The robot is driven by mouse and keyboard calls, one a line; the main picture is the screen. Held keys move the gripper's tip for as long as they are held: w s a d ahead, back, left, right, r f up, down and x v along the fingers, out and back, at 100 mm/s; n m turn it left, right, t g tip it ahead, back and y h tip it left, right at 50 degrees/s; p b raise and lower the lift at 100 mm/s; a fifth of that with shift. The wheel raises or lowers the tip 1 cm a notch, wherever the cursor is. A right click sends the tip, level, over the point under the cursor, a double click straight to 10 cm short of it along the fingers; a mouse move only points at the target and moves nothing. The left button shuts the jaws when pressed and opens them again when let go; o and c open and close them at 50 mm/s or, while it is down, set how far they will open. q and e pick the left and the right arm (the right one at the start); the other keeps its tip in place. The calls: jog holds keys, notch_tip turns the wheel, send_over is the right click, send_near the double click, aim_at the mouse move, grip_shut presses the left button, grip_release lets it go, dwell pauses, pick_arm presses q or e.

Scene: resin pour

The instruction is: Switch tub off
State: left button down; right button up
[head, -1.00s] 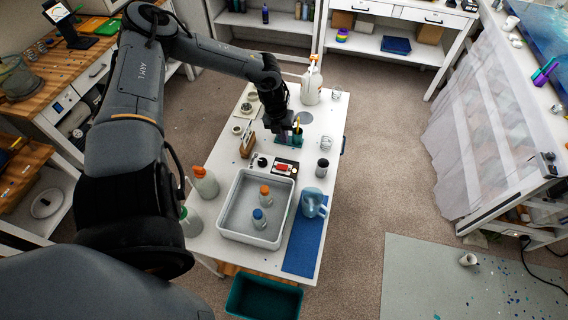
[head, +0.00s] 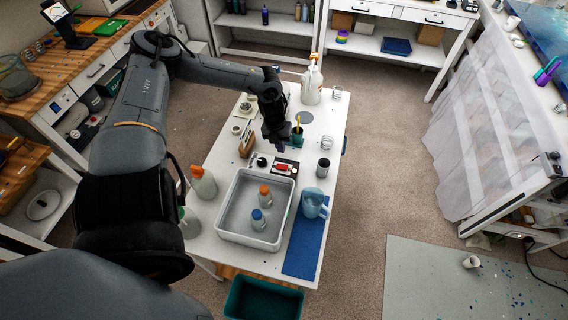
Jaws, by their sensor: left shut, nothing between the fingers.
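The tub (head: 226,226) is a white rectangular basin at the front of the white table. An orange-capped bottle (head: 264,196) and a blue-capped bottle (head: 258,220) stand in it. Just behind the tub lies a small control box (head: 292,164) with a red part (head: 281,168), which looks like a switch; its setting is too small to tell. My left gripper (head: 279,149) is shut and empty, pointing down above the table just behind the control box. I cannot tell whether it touches anything. My right gripper is not in view.
A blue-tinted jug (head: 314,204) stands on a blue mat (head: 304,250) right of the tub. A dark-lidded jar (head: 323,168) stands behind it. A teal cup (head: 297,138) stands close right of my gripper. A large white bottle (head: 311,86) is at the back.

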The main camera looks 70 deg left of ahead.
aim_at(285, 166)
pick_arm(q)
jog(key=f, duration=0.2)
jog(key=f+b, duration=0.1)
jog(key=f, duration=0.2)
jog(key=w+f, duration=0.1)
jog(key=f, duration=0.1)
jog(key=shift+d+f+b, duration=0.3)
jog(key=shift+d, duration=0.1)
jog(key=shift+f, duration=0.7)
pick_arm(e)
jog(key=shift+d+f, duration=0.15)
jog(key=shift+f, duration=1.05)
